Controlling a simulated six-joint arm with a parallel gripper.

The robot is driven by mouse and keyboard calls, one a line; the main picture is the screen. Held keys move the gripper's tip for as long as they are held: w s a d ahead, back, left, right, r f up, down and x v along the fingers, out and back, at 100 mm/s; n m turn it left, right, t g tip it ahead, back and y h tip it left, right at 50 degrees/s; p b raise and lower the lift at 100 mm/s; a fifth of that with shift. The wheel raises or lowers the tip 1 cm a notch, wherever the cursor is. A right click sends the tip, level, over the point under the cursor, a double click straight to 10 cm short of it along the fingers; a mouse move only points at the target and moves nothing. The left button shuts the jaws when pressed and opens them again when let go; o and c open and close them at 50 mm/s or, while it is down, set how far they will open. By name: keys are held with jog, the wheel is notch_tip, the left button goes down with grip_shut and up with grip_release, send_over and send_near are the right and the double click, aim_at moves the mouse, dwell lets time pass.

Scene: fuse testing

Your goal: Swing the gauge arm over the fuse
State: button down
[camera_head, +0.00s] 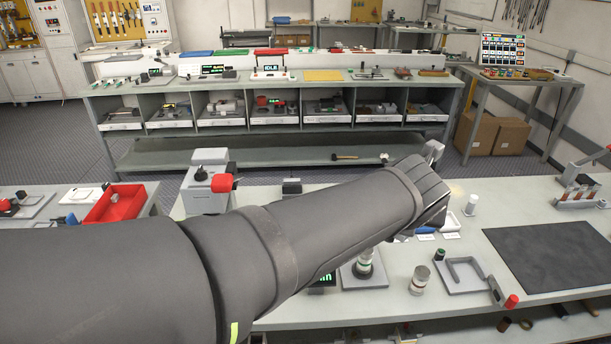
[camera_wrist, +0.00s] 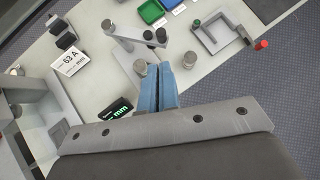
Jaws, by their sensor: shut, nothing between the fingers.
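In the wrist view my gripper (camera_wrist: 158,84) has its blue fingers shut together, with nothing between them. A grey gauge arm (camera_wrist: 132,38) extends from a post on the left, and its end is just beyond the fingertips. A short grey cylinder (camera_wrist: 140,70), which looks like the fuse, stands just left of the fingers. A green "mm" display (camera_wrist: 118,110) is nearer my wrist. In the head view a banded fuse (camera_head: 364,262) stands on a grey plate, with the green display (camera_head: 322,281) beside it. My own arm hides the fingers and most of the gauge there.
Another banded cylinder (camera_head: 420,280) stands by a grey bracket fixture (camera_head: 462,287) with a red knob (camera_head: 511,301). A dark mat (camera_head: 555,258) lies right. A red tray (camera_head: 118,205) is left.

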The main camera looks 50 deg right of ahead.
jog(key=w+d+f+n+y, duration=0.15)
jog(key=d+n, duration=0.35)
jog(key=n, duration=0.7)
jog(key=w+d+r+n+g+y, duration=0.15)
jog(key=d+n, duration=0.25)
jog(key=n, duration=0.7)
jog(key=w+d+f+n+y, duration=0.15)
jog(key=d+n, duration=0.35)
jog(key=n, duration=0.7)
notch_tip(320, 180, down, 9)
jog(key=a, duration=0.1)
jog(key=shift+s+f, duration=0.2)
jog(key=shift+s, duration=0.2)
jog(key=shift+w+a+m+g, duration=0.15)
jog(key=shift+a+m+g, duration=0.1)
jog(key=shift+a+m, duration=0.75)
jog(key=w+a+m+g, duration=0.1)
jog(key=w+a+m, duration=0.1)
jog(key=a+m, duration=0.3)
jog(key=shift+w+a+g, duration=0.3)
jog(key=shift+w+a, duration=0.05)
jog(key=shift+a, duration=0.25)
